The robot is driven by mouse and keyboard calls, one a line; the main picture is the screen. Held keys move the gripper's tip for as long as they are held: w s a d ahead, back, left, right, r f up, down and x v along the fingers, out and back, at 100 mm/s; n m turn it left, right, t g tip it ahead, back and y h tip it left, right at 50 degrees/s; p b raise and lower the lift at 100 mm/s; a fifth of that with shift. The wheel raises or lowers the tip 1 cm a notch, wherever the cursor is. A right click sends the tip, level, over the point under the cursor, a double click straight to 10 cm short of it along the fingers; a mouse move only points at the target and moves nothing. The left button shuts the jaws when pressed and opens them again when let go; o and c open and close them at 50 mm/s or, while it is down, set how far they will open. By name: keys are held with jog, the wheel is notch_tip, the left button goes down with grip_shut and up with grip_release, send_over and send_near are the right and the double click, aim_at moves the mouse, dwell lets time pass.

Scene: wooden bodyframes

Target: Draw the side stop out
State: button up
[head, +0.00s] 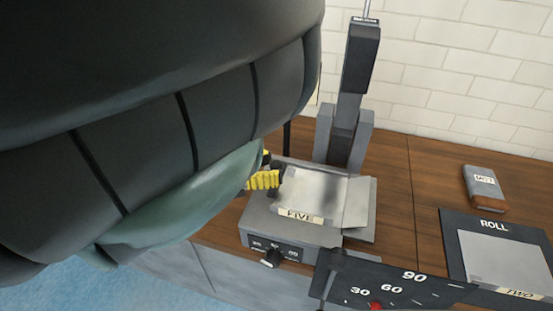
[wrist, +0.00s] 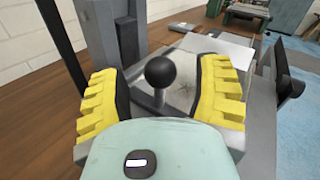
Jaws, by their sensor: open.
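A grey machine (head: 290,235) stands on the wooden bench, with a plate on top that carries a label. In the wrist view a black ball knob (wrist: 160,72) on a thin metal stem stands between my two yellow fingers. It looks like the side stop's handle, but I cannot be sure. My gripper (wrist: 163,86) is open, with a finger on either side of the knob and a visible gap to each. In the head view my gripper (head: 265,180) shows at the left edge of the machine; my arm hides much of that side, and the knob cannot be made out there.
A tall dark lever (head: 358,62) rises behind the plate. A black angle scale (head: 395,286) juts out at the front right. A ROLL mat (head: 452,235) with a grey sheet and a small grey-brown block (head: 484,186) lie to the right. Bare bench lies between them and the machine.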

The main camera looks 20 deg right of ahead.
jog(key=shift+d, duration=0.75)
grip_shut()
